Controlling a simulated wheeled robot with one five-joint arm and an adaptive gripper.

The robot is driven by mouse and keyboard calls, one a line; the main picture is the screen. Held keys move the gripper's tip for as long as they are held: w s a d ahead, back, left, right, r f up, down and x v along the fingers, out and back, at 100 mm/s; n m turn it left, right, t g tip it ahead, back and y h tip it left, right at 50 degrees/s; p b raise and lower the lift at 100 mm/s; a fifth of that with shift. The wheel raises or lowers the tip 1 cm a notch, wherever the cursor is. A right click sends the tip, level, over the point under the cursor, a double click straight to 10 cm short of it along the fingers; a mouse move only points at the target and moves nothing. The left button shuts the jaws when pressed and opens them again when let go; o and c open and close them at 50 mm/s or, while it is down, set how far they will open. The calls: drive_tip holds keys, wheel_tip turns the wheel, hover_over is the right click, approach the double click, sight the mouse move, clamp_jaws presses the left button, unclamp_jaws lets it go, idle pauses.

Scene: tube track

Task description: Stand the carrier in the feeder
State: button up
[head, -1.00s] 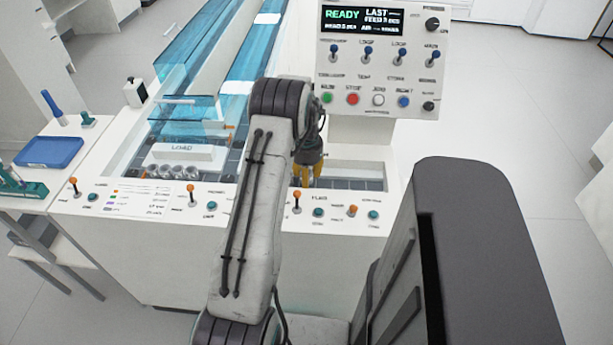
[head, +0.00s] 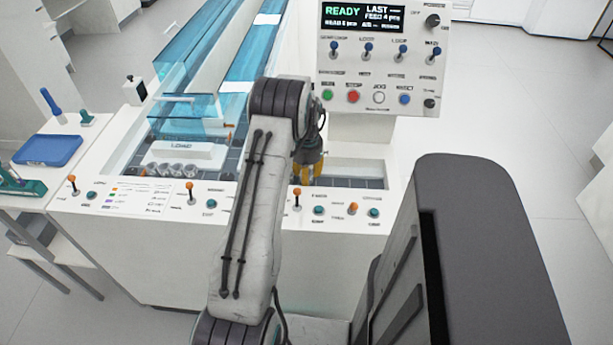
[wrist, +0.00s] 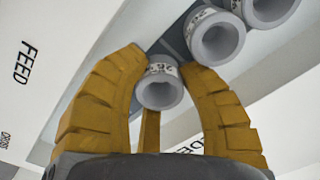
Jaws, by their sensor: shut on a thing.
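In the wrist view, a grey, round, hollow-ended carrier (wrist: 159,91) with a printed white label is between the yellow fingers of my gripper (wrist: 160,82). The fingers are shut on it. It is in line with other carriers in the dark channel of the feeder (wrist: 172,47), beside the printed word FEED. Whether its foot rests on the floor of the channel is hidden. In the head view, my gripper (head: 312,172) points down at the opening right of the arm; the carrier is hidden there.
Two more carriers (wrist: 216,38) (wrist: 268,8) are close by, up and right in the wrist view. In the head view, several carriers (head: 170,170) stand in the load opening at left. A control panel (head: 383,60) rises behind, right of my gripper. Levers line the front edge.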

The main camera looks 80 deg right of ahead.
drive_tip(key=shift+a+f, duration=0.15)
drive_tip(key=shift+f, duration=0.2)
drive_tip(key=o, duration=1)
wheel_tip(320, 180, up, 12)
drive_tip(key=shift+r, duration=0.15)
idle(0.3)
idle(1.0)
